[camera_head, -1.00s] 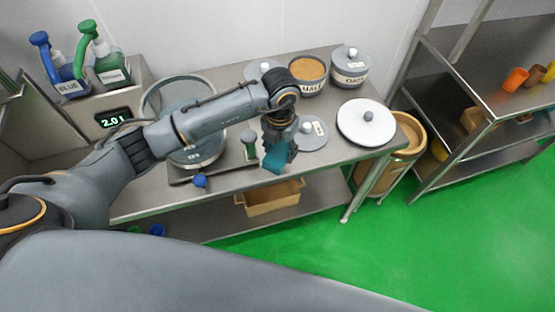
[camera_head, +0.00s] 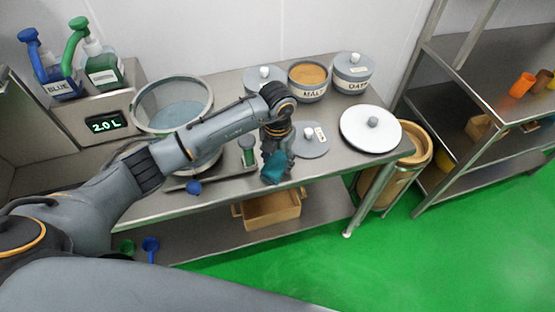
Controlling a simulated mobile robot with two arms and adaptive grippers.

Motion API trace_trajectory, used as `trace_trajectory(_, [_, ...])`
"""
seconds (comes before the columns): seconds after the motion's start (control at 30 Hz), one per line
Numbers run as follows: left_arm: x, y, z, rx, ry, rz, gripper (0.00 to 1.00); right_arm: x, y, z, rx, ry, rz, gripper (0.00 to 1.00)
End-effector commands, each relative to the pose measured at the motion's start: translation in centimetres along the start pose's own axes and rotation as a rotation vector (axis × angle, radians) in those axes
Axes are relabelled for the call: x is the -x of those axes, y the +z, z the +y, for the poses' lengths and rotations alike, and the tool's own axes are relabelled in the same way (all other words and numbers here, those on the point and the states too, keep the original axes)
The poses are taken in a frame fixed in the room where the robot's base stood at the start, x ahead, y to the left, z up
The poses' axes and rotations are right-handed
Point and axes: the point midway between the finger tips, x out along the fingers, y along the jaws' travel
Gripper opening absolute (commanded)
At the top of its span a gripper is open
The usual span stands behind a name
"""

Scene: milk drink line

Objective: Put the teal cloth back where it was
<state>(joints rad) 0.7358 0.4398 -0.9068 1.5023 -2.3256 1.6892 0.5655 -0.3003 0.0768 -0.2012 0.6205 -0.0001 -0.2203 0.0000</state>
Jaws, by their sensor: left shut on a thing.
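The teal cloth (camera_head: 274,168) is a small crumpled piece at the front edge of the steel table (camera_head: 325,165). My left gripper (camera_head: 275,150) points down and is shut on it. I cannot tell whether the cloth touches the table top. My arm covers part of the table behind it. My right gripper is not in view.
Close by are a green-topped shaker (camera_head: 247,152), a grey lid (camera_head: 311,142) and a blue knob (camera_head: 194,187). Behind stand the malt bowl (camera_head: 308,92) and oats jar (camera_head: 352,80). A white lid (camera_head: 360,136) lies at right. A wooden box (camera_head: 270,214) is on the lower shelf.

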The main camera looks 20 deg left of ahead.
Motion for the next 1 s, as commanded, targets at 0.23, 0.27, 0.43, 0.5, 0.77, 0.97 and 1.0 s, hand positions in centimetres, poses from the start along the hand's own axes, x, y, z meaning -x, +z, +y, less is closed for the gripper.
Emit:
trace_trajectory(0.23, [-0.2, 0.0, 0.0, 0.001, 0.0, 0.0, 0.74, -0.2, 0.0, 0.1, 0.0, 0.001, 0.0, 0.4])
trace_trajectory(0.27, [-0.2, 0.0, 0.0, 0.001, 0.0, 0.0, 0.74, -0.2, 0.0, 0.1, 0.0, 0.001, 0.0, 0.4])
trace_trajectory(0.43, [-0.2, 0.0, 0.0, 0.001, 0.0, 0.0, 0.74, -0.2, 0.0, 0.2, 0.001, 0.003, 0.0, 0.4])
trace_trajectory(0.5, [-0.1, 0.0, 0.0, 0.001, 0.0, 0.0, 0.74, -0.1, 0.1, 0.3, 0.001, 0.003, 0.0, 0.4])
trace_trajectory(0.77, [2.7, 0.1, 0.0, -0.002, 0.001, -0.005, 0.74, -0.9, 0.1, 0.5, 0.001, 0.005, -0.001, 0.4])
trace_trajectory(0.97, [7.2, 0.1, 0.1, -0.001, 0.001, -0.007, 0.74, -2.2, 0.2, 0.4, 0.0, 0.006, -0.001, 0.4])
trace_trajectory(1.0, [8.0, 0.1, 0.0, 0.0, 0.001, -0.006, 0.74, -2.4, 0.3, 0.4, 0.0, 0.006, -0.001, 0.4])
